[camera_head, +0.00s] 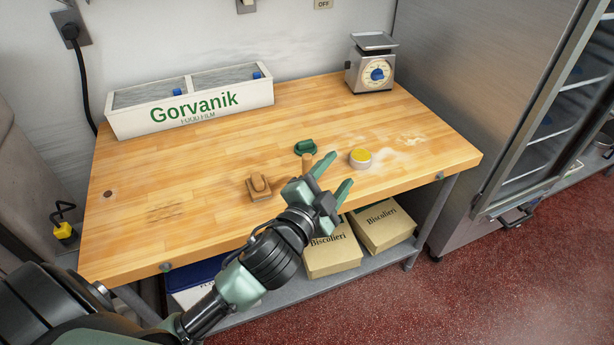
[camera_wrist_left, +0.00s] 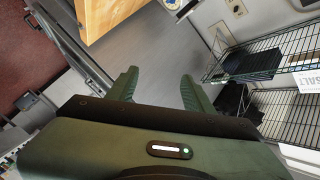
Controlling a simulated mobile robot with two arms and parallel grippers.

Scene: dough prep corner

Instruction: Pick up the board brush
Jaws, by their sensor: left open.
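A tan wooden block with a raised grip, which looks like the board brush (camera_head: 259,188), lies on the wooden table (camera_head: 200,168) near its front middle. My left gripper (camera_head: 337,172) is open, over the table's front edge to the right of the brush and apart from it. In the left wrist view, its two green fingers (camera_wrist_left: 158,85) are spread with nothing between them. The brush does not show in that view. My right gripper is in neither view.
A green tool (camera_head: 305,147) and a yellow-topped round tin (camera_head: 360,158) lie beyond my left gripper. A white film box (camera_head: 190,103) and a scale (camera_head: 371,65) stand at the back. Cartons (camera_head: 382,226) sit on the lower shelf. The table's left part is mostly clear.

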